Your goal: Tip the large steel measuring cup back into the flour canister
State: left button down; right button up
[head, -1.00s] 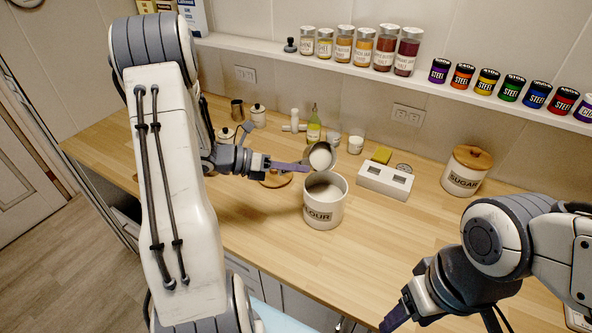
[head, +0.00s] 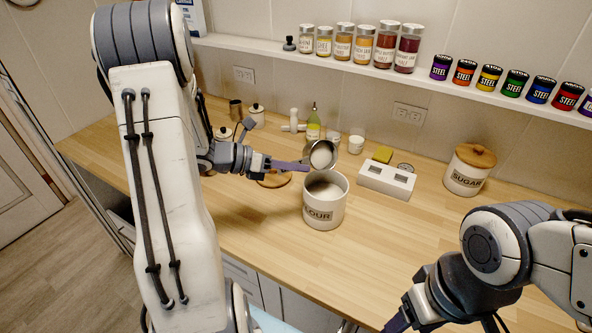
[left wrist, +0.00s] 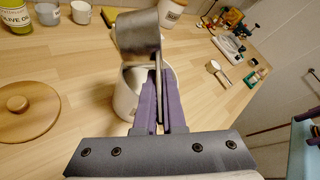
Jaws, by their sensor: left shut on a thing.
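The white flour canister (head: 324,211) stands open on the wooden counter, with pale flour (head: 325,189) inside. My left gripper (head: 304,165) is shut on the handle of the large steel measuring cup (head: 333,148). The cup is tilted above the canister's back rim and holds white flour (head: 321,155). In the left wrist view the purple fingers (left wrist: 159,105) pinch the handle, and the cup (left wrist: 138,34) hides part of the canister (left wrist: 127,95). My right gripper (head: 392,326) is at the bottom edge, its fingertips cut off.
A round wooden lid (head: 274,181) lies left of the canister. An olive oil bottle (head: 313,123) and small cups stand behind. The front right counter is clear.

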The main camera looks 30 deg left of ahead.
pick_arm(q)
jog(key=shift+b, duration=0.35)
jog(key=shift+d+f+m, duration=0.1)
jog(key=shift+m, duration=0.2)
jog(key=shift+s+d+f+m+t+y+b, duration=0.25)
jog(key=shift+m+y+b, duration=0.45)
jog(key=shift+b, duration=1.8)
jog(key=shift+s+d+f+m+t+y+b, duration=0.15)
jog(key=shift+m+t+y+b, duration=0.2)
jog(key=shift+b, duration=0.9)
jog(key=shift+d+m+y+b, duration=0.15)
jog(key=shift+m+b, duration=0.3)
jog(key=shift+b, duration=0.8)
